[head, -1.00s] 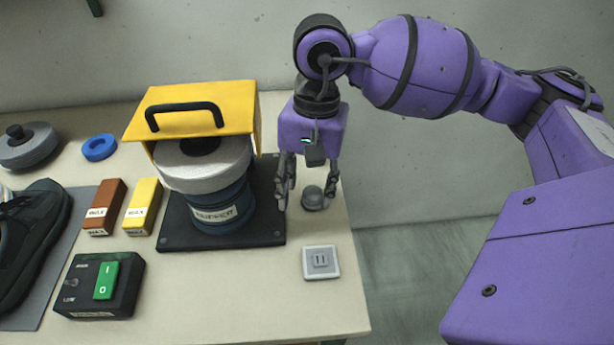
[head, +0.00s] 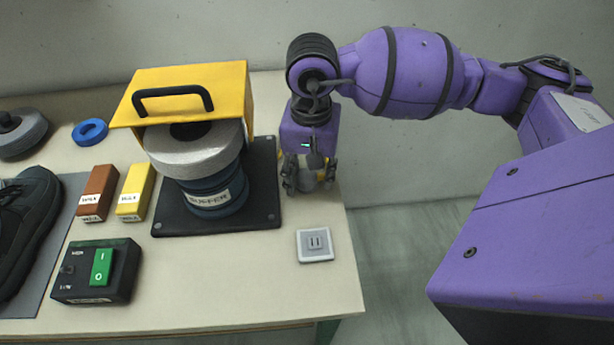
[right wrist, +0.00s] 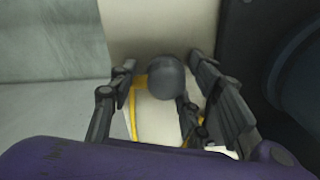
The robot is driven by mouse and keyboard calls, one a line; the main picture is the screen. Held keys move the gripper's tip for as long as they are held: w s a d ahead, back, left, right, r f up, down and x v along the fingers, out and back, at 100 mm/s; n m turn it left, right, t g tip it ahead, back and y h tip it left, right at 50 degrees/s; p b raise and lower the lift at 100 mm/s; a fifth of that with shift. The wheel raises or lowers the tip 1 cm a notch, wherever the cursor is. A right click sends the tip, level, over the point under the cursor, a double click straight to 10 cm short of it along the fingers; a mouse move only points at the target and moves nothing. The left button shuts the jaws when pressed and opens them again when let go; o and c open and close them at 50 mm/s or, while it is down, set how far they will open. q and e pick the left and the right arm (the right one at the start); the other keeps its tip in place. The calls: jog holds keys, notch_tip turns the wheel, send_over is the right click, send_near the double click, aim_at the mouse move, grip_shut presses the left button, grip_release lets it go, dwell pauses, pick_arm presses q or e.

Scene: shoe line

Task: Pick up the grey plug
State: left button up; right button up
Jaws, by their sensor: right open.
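The grey plug (head: 307,183) is at the right end of the table, behind the white socket plate. It is mostly hidden by my right gripper (head: 309,186) in the head view. In the right wrist view the plug shows as a rounded dark grey body (right wrist: 165,79) between the fingers of my right gripper (right wrist: 160,72). The fingers are open on both sides of it, and I cannot tell whether either touches it. A thin yellow line, perhaps a cord, shows near it. My left gripper is not in view.
The buffer machine (head: 205,195) with its yellow hood (head: 185,90) stands just left of my right gripper on a black base. The socket plate (head: 314,245) lies nearer the front. A switch box (head: 97,271), wax bars and a shoe (head: 25,225) are further left.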

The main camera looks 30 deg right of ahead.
grip_shut()
jog(key=shift+r, duration=0.15)
